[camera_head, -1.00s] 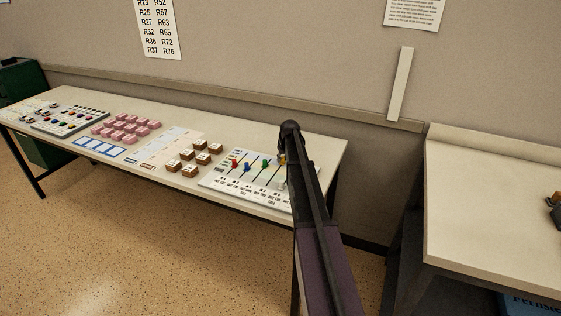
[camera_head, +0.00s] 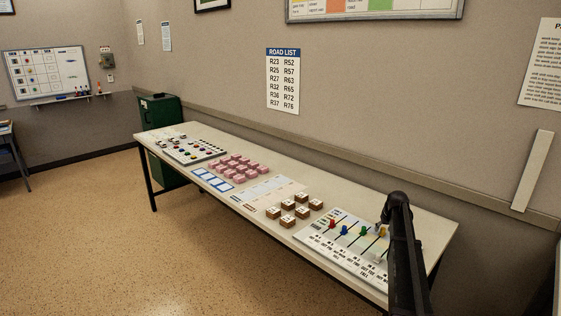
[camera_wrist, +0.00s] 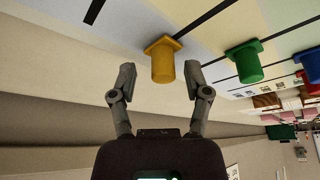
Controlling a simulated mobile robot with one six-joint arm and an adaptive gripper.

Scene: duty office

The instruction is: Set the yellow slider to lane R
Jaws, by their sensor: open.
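The yellow slider (camera_wrist: 163,60) is a round yellow knob on a square yellow base, on the white slider board. In the wrist view my gripper (camera_wrist: 158,82) is open, with one finger on each side of the yellow slider and a visible gap to both. In the head view the yellow slider (camera_head: 382,231) shows just left of my arm, at the far part of the slider board (camera_head: 318,236). The board has dark slots and printed lane labels along its near edge; part of it is hidden behind my arm.
The green slider (camera_wrist: 244,62) and a blue slider (camera_wrist: 309,65) stand beside the yellow one; a red slider (camera_head: 332,224) is farther left. Brown blocks (camera_head: 287,220) and pink blocks (camera_head: 237,166) stand on the table (camera_head: 160,138). The wall is close behind.

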